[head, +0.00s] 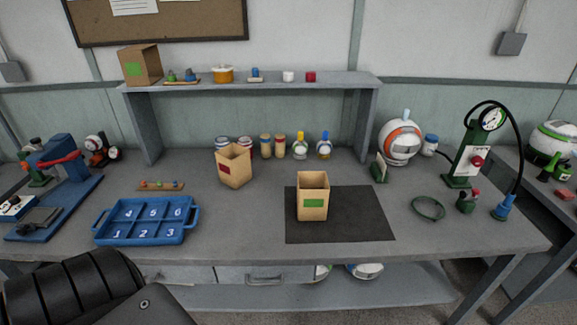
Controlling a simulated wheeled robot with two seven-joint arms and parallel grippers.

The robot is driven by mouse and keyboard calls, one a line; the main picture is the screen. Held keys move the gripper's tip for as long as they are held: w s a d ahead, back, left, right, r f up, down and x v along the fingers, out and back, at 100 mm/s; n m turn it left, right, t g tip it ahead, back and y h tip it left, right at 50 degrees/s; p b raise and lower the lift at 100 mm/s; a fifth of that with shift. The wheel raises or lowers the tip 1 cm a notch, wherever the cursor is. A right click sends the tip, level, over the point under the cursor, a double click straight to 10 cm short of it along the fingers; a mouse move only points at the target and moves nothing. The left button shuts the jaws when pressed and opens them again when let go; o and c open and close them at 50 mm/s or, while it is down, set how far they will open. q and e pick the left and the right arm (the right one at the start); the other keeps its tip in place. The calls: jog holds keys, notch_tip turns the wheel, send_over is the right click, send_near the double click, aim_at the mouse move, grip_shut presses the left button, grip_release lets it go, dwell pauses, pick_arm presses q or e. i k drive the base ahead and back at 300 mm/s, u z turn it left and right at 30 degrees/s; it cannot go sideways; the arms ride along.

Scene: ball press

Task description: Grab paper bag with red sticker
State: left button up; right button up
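The paper bag with the red sticker (234,166) stands open-topped on the grey workbench, left of the dark mat. Neither of my grippers shows in the head view.
A blue numbered tray (147,222) and a small rack of coloured balls (160,185) lie left of the red-sticker bag. Jars and bottles (272,147) stand behind it under a shelf (250,80). The dark mat (345,228) is bare around the green-sticker bag. A pump with a gauge (465,150) stands right.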

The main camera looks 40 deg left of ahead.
aim_at(234, 166)
jog(key=z, duration=0.3)
jog(key=k, duration=0.9)
jog(key=u, duration=1.1)
jog(key=i, duration=0.4)
jog(key=u, duration=0.05)
